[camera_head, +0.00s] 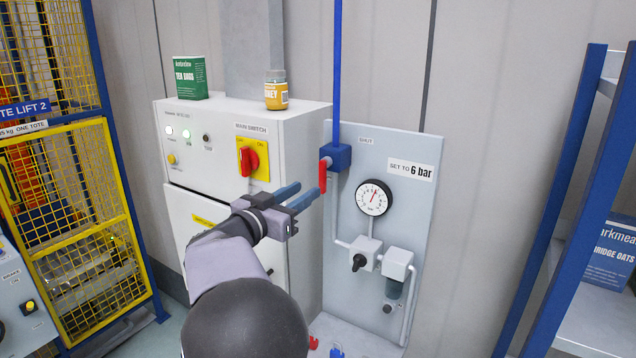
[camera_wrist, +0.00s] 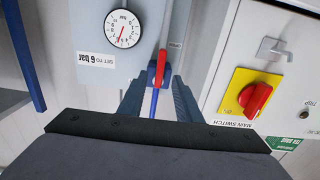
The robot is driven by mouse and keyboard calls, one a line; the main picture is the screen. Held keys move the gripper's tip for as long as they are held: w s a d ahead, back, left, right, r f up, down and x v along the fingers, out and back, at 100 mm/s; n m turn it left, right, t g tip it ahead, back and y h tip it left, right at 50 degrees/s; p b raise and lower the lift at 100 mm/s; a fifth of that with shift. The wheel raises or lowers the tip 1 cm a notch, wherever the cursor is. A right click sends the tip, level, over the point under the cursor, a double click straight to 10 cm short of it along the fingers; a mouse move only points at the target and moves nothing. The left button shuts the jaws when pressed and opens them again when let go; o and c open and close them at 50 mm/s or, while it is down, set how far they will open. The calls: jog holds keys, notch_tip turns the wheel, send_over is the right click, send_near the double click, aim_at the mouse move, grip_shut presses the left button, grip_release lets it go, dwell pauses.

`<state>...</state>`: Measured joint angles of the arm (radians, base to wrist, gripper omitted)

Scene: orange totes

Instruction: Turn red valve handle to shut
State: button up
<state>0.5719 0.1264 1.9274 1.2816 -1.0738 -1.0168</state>
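The red valve handle (camera_head: 322,177) hangs down from a blue valve block (camera_head: 341,157) on the grey panel, roughly in line with the blue pipe (camera_head: 337,70). A SHUT label (camera_head: 366,141) is on the panel to the upper right of the valve. My gripper (camera_head: 309,190) is open, with its blue-grey fingertips close to the handle's lower end. In the wrist view, the red handle (camera_wrist: 161,68) appears between and just beyond the two fingers (camera_wrist: 157,92). I cannot tell whether a finger touches it.
A pressure gauge (camera_head: 373,198) and a regulator (camera_head: 366,254) are on the panel to the right. A white cabinet (camera_head: 200,130) with a red main switch (camera_head: 249,160) stands left; a green box (camera_head: 191,77) and yellow-labelled jar (camera_head: 276,90) sit on top. A blue-framed shelf (camera_head: 570,200) is far right.

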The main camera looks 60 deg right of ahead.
aim_at(320, 180)
jog(key=shift+d, duration=0.15)
jog(key=shift+d+p, duration=1.4)
jog(key=shift+d, duration=2.15)
grip_shut()
